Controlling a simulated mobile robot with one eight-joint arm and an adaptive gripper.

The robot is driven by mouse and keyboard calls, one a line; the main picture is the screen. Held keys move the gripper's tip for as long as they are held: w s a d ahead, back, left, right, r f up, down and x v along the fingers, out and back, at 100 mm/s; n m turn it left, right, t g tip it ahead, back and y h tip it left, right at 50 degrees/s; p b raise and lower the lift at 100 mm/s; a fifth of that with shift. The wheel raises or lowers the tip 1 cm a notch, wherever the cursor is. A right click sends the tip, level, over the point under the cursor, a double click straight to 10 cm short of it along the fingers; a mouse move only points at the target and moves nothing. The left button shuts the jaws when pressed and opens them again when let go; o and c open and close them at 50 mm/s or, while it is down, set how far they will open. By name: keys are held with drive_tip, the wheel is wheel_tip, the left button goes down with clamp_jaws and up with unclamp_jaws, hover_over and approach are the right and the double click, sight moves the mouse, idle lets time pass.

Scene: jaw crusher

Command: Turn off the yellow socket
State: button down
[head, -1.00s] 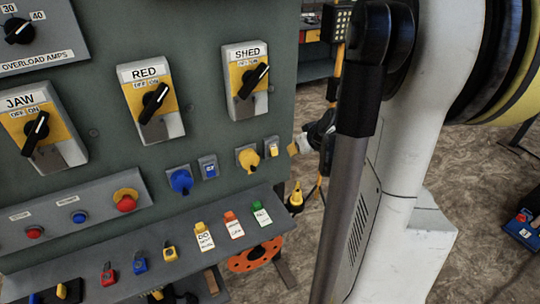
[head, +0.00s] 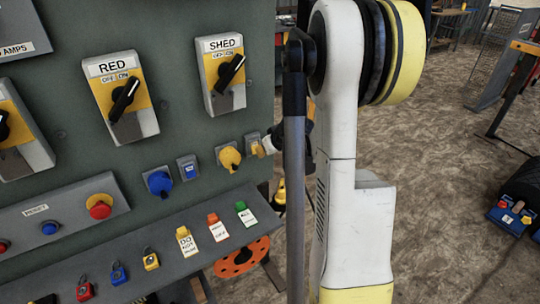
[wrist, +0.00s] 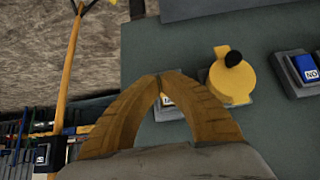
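The yellow socket (head: 229,158) is a round yellow cover on the dark green panel, below the SHED switch. It also shows in the wrist view (wrist: 232,82), right of my fingers. A small switch (head: 251,139) on a grey plate sits just right of the socket. In the wrist view this switch (wrist: 168,101) shows through the gap between my fingers, mostly hidden. My gripper (wrist: 159,77) has tan fingers that arch together, with tips meeting and nothing seen between them. In the head view my gripper (head: 262,149) is at the switch; I cannot tell whether it touches.
A blue socket (head: 159,183) and its blue switch (head: 188,168) lie left of the yellow one. The SHED switch box (head: 221,75) protrudes above. A sloped shelf (head: 130,250) with padlocks and tags (head: 217,228) juts out below.

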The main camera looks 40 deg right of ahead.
sight(255, 147)
drive_tip(key=shift+w+d+f, duration=0.1)
drive_tip(key=shift+w+f, duration=0.2)
drive_tip(key=shift+w, duration=0.25)
drive_tip(key=shift+w+d+f, duration=0.1)
drive_tip(key=shift+w+f, duration=0.15)
drive_tip(key=shift+w, duration=0.25)
drive_tip(key=shift+w+d+f+b, duration=0.1)
drive_tip(key=shift+w+f+b, duration=0.25)
drive_tip(key=shift+b, duration=0.2)
drive_tip(key=shift+r, duration=0.1)
drive_tip(key=shift+r+p, duration=0.5)
drive_tip(key=shift+r, duration=0.25)
